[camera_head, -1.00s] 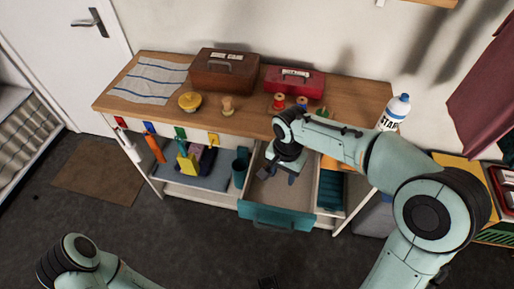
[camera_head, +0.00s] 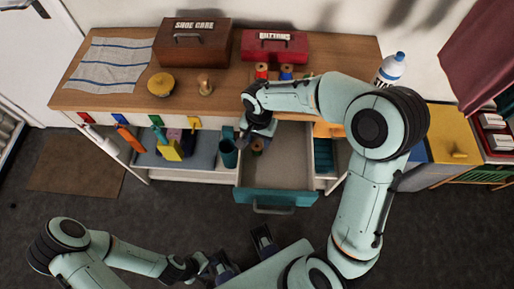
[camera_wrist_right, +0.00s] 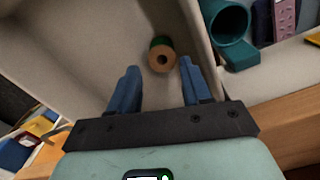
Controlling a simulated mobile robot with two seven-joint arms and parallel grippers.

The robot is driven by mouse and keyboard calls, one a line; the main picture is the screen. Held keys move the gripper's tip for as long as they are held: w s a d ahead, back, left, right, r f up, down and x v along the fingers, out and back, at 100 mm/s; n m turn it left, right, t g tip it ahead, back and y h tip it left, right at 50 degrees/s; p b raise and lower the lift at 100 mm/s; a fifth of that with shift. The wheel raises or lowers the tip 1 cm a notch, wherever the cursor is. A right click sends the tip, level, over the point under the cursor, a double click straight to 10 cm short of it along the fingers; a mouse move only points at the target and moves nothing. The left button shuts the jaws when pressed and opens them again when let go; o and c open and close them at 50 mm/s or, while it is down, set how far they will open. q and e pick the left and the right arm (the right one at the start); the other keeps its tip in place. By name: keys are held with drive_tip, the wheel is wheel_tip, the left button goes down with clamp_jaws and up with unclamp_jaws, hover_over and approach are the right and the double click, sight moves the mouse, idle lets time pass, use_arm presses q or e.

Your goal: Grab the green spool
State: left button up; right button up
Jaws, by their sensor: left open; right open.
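The green spool (camera_wrist_right: 161,46) lies inside the open drawer (camera_head: 284,166), with its round wooden end and centre hole facing the right wrist camera. It also shows as a small spot in the head view (camera_head: 257,146), partly covered by my right gripper (camera_head: 254,137). In the right wrist view my right gripper (camera_wrist_right: 158,70) is open and empty. Its two blue fingers point toward the spool, which appears just past and between the fingertips, with no visible contact. My left gripper (camera_head: 243,252) is open and empty near the bottom of the head view, away from the dresser.
The drawer walls stand close around my right gripper.

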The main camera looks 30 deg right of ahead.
sight(257, 146)
wheel_tip(257, 146, down, 5)
drive_tip(key=shift+w+a+f, duration=0.1)
drive_tip(key=shift+a, duration=0.05)
drive_tip(key=c, duration=0.8)
